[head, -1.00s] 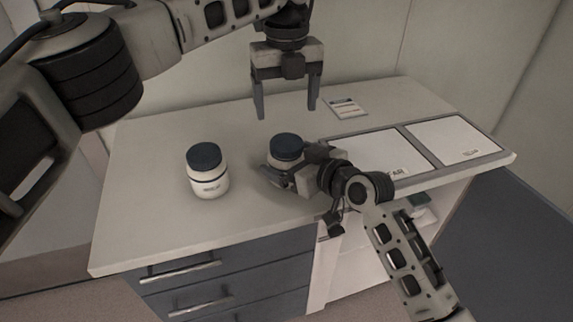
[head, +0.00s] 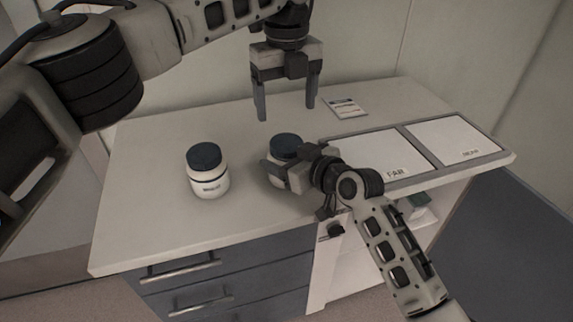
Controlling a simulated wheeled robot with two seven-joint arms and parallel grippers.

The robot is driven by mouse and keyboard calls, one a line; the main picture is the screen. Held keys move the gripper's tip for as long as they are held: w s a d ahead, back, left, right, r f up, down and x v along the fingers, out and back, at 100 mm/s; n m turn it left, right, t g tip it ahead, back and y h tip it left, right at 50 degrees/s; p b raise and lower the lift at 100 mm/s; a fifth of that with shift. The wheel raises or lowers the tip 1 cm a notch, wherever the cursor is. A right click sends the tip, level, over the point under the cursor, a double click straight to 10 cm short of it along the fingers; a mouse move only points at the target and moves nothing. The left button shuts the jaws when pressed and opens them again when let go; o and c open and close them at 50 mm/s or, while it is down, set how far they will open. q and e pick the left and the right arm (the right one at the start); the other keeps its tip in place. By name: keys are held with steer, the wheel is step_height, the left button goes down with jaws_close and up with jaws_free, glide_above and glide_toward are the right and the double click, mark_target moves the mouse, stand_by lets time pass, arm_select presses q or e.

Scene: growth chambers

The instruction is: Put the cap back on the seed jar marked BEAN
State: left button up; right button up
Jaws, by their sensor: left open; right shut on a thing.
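A white jar with a dark blue cap (head: 285,142) on its top stands on the counter near the middle of the head view. My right gripper (head: 281,172) is shut on this jar (head: 275,160) around its body from the front right, and hides most of it, including any label. My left gripper (head: 286,112) is open and empty, pointing down above and just behind that cap. A second white jar (head: 208,182) with a dark blue cap (head: 204,156) stands upright to the left.
The counter (head: 150,215) is clear at the left and front. Two white panels in grey frames, one marked FAR (head: 385,155) and one farther right (head: 455,138), lie at the right. A small printed card (head: 344,107) lies behind them. Drawers (head: 220,275) are below.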

mark_target(287, 142)
arm_select(q)
steer(key=n, duration=0.3)
steer(key=shift+f, duration=0.1)
steer(key=shift+f, duration=3.95)
steer(key=shift+c, duration=0.2)
steer(key=c, duration=1)
steer(key=m, duration=1)
